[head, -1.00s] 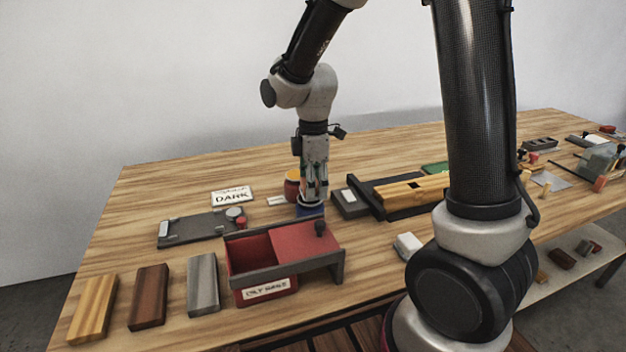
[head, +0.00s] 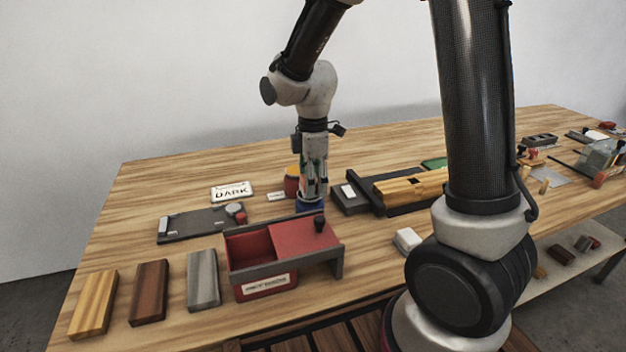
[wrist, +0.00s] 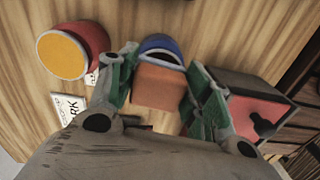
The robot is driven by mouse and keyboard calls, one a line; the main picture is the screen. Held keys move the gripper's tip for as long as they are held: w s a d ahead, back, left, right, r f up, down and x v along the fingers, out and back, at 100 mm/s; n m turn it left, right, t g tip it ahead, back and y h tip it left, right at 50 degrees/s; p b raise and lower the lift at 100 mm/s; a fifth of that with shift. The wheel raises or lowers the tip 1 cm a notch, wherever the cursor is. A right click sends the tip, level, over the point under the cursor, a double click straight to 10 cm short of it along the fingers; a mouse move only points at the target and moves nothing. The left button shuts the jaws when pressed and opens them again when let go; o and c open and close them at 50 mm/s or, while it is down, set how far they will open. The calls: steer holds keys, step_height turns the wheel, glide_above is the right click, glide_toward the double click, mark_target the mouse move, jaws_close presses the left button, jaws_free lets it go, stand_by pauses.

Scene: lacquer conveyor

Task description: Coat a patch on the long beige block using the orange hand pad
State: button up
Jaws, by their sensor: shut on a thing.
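My gripper (wrist: 160,78) is shut on the orange hand pad (wrist: 158,88), a small block between its green fingers. A blue round container (wrist: 162,43) shows just past the pad in the wrist view. In the head view my gripper (head: 313,190) points down over the blue container (head: 310,206), and the pad is hidden there. I cannot tell whether pad and container touch. The long beige block (head: 405,190) lies in a dark holder (head: 385,209) to the right of my gripper. My arm hides its right end.
A red jar with yellow-orange top (wrist: 90,42) stands close left of my gripper. A red bin with grey frame (head: 264,284) is in front. A grey plate (head: 190,228), a DARK card (head: 232,192) and several sample blocks (head: 149,292) lie left. A white block (head: 407,240) lies front right.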

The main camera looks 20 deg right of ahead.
steer(key=shift+f, duration=0.85)
stand_by(0.6)
stand_by(0.4)
steer(key=shift+r, duration=3.55)
